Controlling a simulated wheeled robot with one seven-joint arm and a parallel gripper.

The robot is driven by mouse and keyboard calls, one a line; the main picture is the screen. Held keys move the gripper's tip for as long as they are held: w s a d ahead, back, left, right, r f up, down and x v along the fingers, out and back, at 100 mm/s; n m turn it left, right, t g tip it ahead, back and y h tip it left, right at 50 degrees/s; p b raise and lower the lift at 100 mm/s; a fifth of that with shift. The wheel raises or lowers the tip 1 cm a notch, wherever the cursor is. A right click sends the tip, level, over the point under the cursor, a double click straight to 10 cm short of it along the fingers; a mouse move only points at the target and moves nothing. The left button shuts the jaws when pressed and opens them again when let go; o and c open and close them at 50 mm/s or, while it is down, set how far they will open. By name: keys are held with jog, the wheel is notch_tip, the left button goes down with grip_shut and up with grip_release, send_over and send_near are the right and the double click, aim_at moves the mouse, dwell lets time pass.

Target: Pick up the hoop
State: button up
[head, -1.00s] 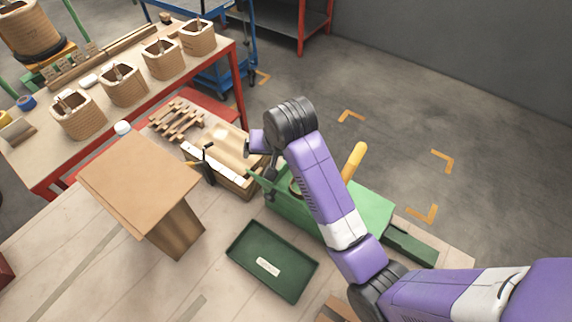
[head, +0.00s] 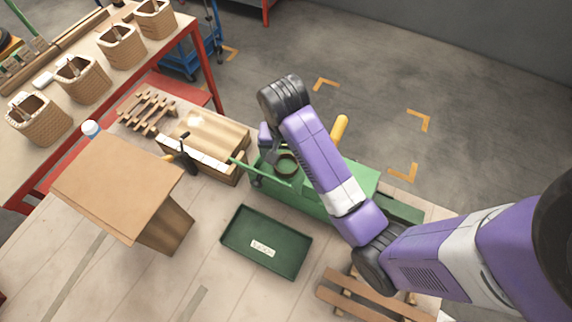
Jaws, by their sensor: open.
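A small dark brownish ring, which looks like the hoop (head: 287,174), rests on the green bench unit (head: 335,178) in the head view. The arm's purple link passes just right of it and may cover part of its edge. My gripper (head: 271,157) is above and just left of the ring. It is open, with a dark finger showing and nothing seen between the fingers. The image does not show clearly how high it is above the ring.
A green tray (head: 230,246) lies in front, with a label inside. A wooden box (head: 228,139) and a brown panel-topped stand (head: 110,185) are to the left. A yellow handle (head: 339,128) rises behind the arm. Slatted wood (head: 350,295) lies front right.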

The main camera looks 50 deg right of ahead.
aim_at(286, 167)
jog(key=shift+f, duration=0.15)
jog(key=shift+d+f+p, duration=0.15)
jog(key=shift+f+p, duration=0.15)
jog(key=shift+f, duration=1)
jog(key=shift+d+f+p, duration=0.1)
jog(key=shift+f+p, duration=0.2)
jog(key=shift+f, duration=1)
jog(key=shift+c, duration=0.5)
jog(key=c, duration=1.3)
jog(key=shift+r, duration=0.1)
jog(key=shift+c, duration=0.2)
